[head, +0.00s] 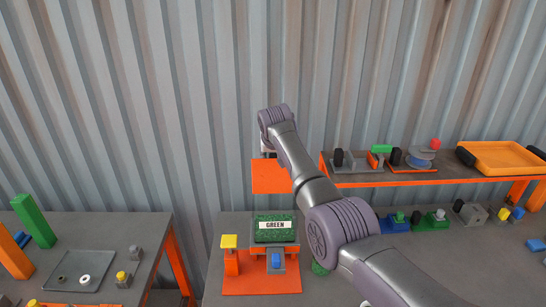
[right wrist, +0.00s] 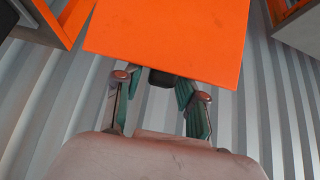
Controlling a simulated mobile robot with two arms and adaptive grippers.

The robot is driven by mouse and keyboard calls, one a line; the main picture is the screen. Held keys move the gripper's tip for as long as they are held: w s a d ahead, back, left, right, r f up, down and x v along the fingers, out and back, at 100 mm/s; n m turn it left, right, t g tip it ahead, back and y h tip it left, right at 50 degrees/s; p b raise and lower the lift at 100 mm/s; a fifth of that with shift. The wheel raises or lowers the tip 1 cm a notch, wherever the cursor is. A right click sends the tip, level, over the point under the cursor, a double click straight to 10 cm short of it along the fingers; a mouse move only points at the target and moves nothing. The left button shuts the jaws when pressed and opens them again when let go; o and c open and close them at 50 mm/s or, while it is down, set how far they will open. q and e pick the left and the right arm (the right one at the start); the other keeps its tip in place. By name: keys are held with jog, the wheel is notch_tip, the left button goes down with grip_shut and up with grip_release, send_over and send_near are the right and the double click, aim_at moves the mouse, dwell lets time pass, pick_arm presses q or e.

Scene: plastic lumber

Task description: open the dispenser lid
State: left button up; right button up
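A dispenser with a dark green box labelled GREEN (head: 275,229) stands on an orange base (head: 262,284) on the near table. A flat orange panel (head: 270,177), which looks like its lid, stands raised behind and above the box. My right arm reaches over from the lower right, and its gripper is at the panel's far, upper edge, mostly hidden in the head view. My left gripper is out of view.
A yellow-topped orange post (head: 229,255) and a blue button (head: 276,260) stand beside and before the box. A raised shelf (head: 395,178) with fixtures and an orange tray (head: 505,156) is at right. A left table holds a grey tray (head: 70,288). A corrugated wall closes the back.

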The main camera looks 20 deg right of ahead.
jog(key=shift+o, duration=0.2)
jog(key=shift+s+f, duration=0.1)
jog(key=shift+f, duration=0.15)
jog(key=shift+a, duration=0.1)
jog(key=v, duration=1.2)
jog(key=shift+r, duration=0.15)
